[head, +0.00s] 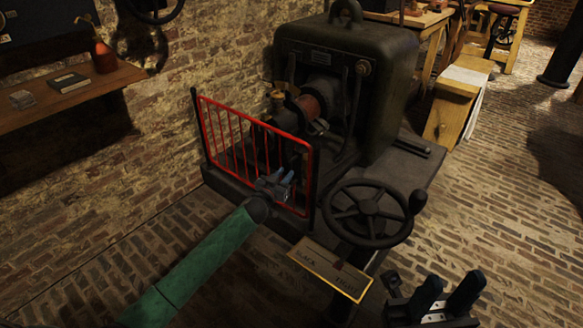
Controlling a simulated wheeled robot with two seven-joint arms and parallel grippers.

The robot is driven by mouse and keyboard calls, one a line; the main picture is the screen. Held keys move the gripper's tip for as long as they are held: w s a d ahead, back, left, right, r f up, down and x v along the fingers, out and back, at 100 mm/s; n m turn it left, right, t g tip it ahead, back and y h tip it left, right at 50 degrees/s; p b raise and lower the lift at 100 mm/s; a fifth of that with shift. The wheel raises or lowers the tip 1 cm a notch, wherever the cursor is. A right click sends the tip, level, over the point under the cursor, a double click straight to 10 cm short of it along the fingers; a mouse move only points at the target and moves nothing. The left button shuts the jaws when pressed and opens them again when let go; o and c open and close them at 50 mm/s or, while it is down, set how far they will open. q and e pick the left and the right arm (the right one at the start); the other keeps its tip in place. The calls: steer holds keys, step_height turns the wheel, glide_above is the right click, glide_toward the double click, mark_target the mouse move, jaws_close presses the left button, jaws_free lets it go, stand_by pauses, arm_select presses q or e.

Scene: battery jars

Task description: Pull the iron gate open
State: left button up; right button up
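The iron gate (231,137) is a red barred frame in front of a dark machine, left of the middle. It looks closed, between a dark post at its left and a post near its right edge. My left gripper (285,182) is at the lower right part of the gate, its bluish fingers close to the bars. I cannot tell whether it touches or grips a bar. My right gripper (452,282) is at the bottom right, away from the gate, with its two dark fingers apart and nothing between them.
A dark handwheel (368,213) with a knob stands right of the gate, above a brass-edged plate (330,268). The bulky machine (345,60) stands behind the gate. A wooden shelf (70,95) is on the brick wall at left.

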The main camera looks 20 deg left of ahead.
mark_target(290, 168)
arm_select(q)
steer(key=shift+w+d+b, duration=0.15)
steer(key=shift+w+d, duration=0.1)
steer(key=shift+w, duration=0.95)
steer(key=shift+w+d+b, duration=0.15)
steer(key=shift+w+d, duration=0.05)
steer(key=shift+w, duration=1)
steer(key=shift+c, duration=0.3)
jaws_close()
